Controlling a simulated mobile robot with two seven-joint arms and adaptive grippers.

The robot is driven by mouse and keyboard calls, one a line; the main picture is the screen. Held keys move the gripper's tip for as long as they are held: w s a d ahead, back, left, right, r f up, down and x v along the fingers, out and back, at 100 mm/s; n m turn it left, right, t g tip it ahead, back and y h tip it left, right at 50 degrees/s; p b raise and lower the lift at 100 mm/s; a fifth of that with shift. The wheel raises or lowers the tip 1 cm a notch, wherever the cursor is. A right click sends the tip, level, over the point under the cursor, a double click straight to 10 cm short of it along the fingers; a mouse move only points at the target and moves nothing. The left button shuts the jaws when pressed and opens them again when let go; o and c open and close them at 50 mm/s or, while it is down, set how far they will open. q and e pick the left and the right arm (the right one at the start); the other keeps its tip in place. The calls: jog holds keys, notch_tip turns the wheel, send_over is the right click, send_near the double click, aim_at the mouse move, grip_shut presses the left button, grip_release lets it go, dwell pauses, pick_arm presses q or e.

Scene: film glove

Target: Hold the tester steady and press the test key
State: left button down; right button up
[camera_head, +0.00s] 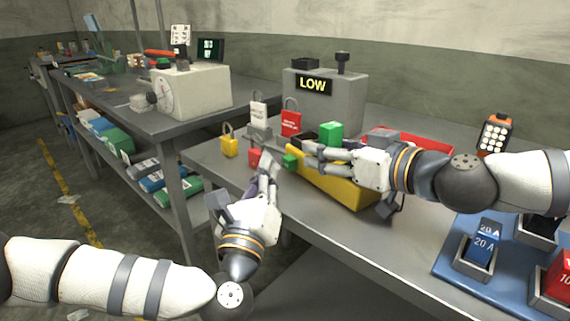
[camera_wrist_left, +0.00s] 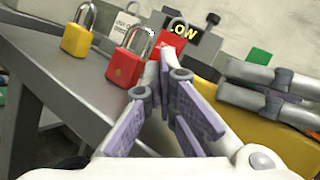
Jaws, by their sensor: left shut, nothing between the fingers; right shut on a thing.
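A grey box (camera_head: 322,98) with a lit LOW display (camera_head: 313,85) and black parts on top stands at the back of the bench; it is the likeliest tester. My left gripper (camera_head: 267,162) is shut and empty at the bench's front edge, near a red padlock (camera_head: 254,157). In the left wrist view its purple-padded fingers (camera_wrist_left: 166,62) overlap the red lockout piece. My right gripper (camera_head: 308,154) is shut above a yellow bin (camera_head: 335,184), with a small green block (camera_head: 290,162) at its fingertips. The grip itself is partly hidden. No test key is clearly identifiable.
A yellow padlock (camera_head: 229,146) and tagged locks (camera_head: 290,122) sit left of the bin. A second green block (camera_head: 331,133) stands behind my right fingers. A blue holder (camera_head: 450,262) with blue and red blocks lies right. Another bench (camera_head: 130,118) stands left.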

pick_arm(q)
jog(key=shift+d, duration=0.15)
jog(key=shift+w+d, duration=0.2)
jog(key=shift+w+d+r, duration=0.1)
jog(key=shift+d+r, duration=0.15)
jog(key=shift+r, duration=0.1)
pick_arm(e)
jog(key=shift+s+a+r, duration=0.35)
jog(key=shift+a, duration=0.15)
dwell(0.9)
jog(key=shift+d, duration=0.1)
pick_arm(q)
jog(key=shift+f, duration=0.2)
pick_arm(e)
jog(key=shift+w+d+f, duration=0.15)
jog(key=shift+w+d, duration=0.1)
pick_arm(q)
jog(key=shift+a, duration=0.1)
